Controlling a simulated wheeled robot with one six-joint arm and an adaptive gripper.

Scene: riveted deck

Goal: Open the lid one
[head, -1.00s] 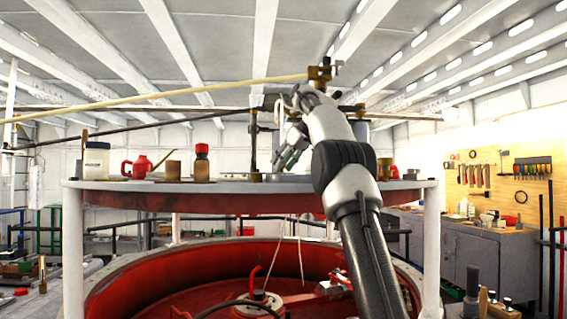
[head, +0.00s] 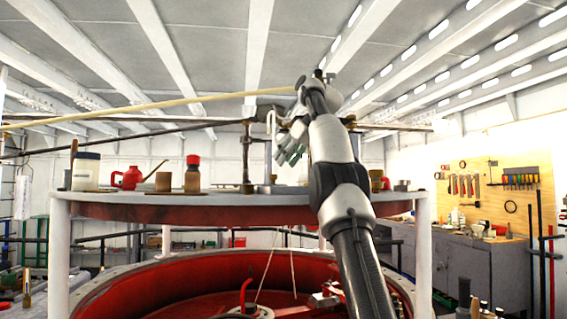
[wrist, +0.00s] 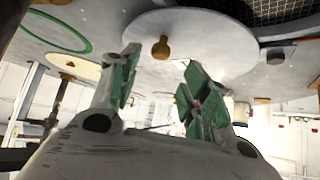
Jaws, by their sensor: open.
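A round pale grey lid (wrist: 205,40) with a brass knob (wrist: 160,48) shows in the wrist view, lying on a grey plate; I take it for lid one. My gripper (wrist: 158,62) has its two green-padded fingers apart, one on each side of the knob as seen there. The knob looks free of both pads; its exact distance is unclear. In the head view my gripper (head: 287,150) hangs above the raised round platform (head: 130,200). The lid cannot be made out in the head view, where the platform top is seen almost edge-on.
A brass post (head: 247,158) stands left of my gripper, near long thin rods. A white jar (head: 86,172), a red can (head: 127,178) and a red-capped bottle (head: 193,174) stand on the platform's left. A red tub (head: 190,272) lies below. Black mesh (wrist: 262,10) borders the lid.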

